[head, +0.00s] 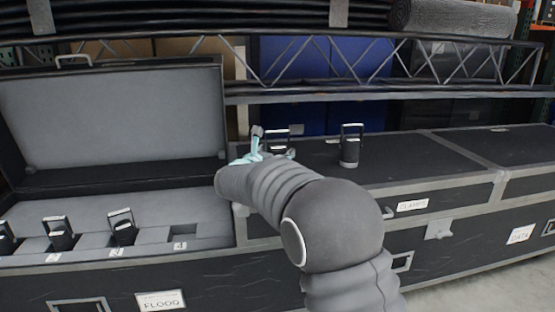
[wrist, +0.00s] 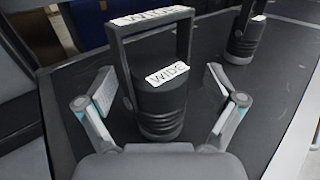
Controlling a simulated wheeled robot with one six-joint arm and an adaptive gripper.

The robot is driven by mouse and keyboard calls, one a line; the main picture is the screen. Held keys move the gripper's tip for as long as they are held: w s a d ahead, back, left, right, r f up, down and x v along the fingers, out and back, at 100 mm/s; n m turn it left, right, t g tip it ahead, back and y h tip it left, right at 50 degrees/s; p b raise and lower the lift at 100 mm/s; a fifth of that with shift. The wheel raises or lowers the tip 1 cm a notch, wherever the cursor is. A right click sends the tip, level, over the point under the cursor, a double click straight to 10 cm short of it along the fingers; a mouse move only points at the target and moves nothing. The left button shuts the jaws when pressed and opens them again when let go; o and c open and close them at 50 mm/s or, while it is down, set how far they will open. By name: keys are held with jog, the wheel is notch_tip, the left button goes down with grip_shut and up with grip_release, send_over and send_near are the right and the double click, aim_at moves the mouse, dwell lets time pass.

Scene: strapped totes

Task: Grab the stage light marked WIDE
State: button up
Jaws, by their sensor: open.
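The stage light marked WIDE (wrist: 160,98) stands upright on a dark case lid, with white WIDE labels on its body and on its square handle. My gripper (wrist: 160,108) is open in the wrist view, one finger on each side of the light's body, with gaps between. In the head view my gripper (head: 258,148) is partly hidden by my arm, and the WIDE light's handle (head: 277,131) shows just beyond it. A second, similar light (head: 350,148) stands to the right; it also shows in the wrist view (wrist: 243,40), its label not readable.
An open case (head: 115,115) at left holds several lights in foam slots, with numbered tags and one empty slot (head: 185,232). A metal truss (head: 300,65) and blue totes (head: 290,110) stand behind. The case lid (head: 430,165) to the right is clear.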

jog(key=shift+w+d, duration=0.25)
jog(key=shift+w, duration=0.3)
grip_shut()
jog(key=shift+r, duration=0.1)
